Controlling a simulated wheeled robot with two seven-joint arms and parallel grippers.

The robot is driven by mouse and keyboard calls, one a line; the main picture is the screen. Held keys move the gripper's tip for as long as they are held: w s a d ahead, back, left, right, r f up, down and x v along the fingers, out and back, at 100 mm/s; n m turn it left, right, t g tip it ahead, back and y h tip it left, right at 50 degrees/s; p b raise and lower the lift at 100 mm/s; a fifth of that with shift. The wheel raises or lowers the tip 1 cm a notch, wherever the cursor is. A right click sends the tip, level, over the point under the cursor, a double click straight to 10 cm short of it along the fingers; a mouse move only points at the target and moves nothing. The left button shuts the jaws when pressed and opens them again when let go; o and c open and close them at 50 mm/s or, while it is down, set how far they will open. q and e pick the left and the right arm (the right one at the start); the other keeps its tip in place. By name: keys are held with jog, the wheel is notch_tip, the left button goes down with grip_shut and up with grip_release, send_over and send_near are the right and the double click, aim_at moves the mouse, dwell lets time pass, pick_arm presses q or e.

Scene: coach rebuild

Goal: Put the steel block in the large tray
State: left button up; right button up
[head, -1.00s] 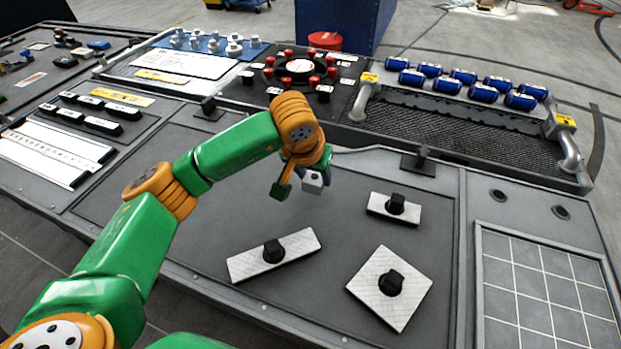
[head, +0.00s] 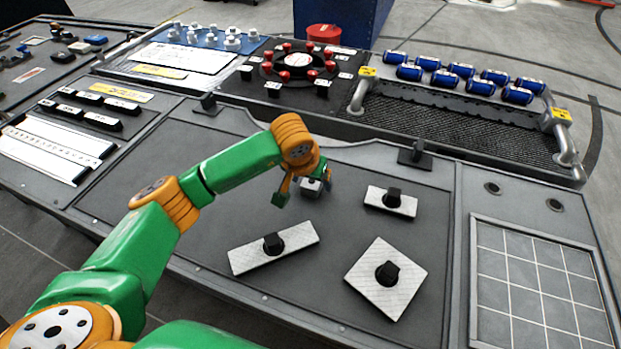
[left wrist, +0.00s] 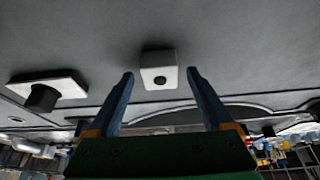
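The steel block (head: 311,187) is a small pale grey cube on the dark work panel, just beside my left gripper (head: 300,183) in the head view. In the left wrist view the block (left wrist: 158,74) shows a dark round hole in its near face. It lies ahead of and between the two spread fingertips of my left gripper (left wrist: 160,76), with clear gaps on both sides. The left gripper is open and empty. A large mesh-floored tray (head: 450,125) with metal handles and yellow labels is at the back right. My right gripper is not in view.
Three white plates with black knobs lie on the panel: a long one (head: 300,236), a square one (head: 405,290) and a small one (head: 408,207). Several blue cylinders (head: 480,87) line the mesh tray's far side. A gridded area (head: 530,285) at right is bare.

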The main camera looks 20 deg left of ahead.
pick_arm(q)
jog(key=shift+r, duration=0.2)
jog(key=shift+s+r, duration=0.1)
jog(key=shift+r, duration=0.25)
jog(key=b+v, duration=0.1)
jog(key=v, duration=1)
jog(key=shift+b, duration=0.4)
jog(key=shift+a, duration=0.1)
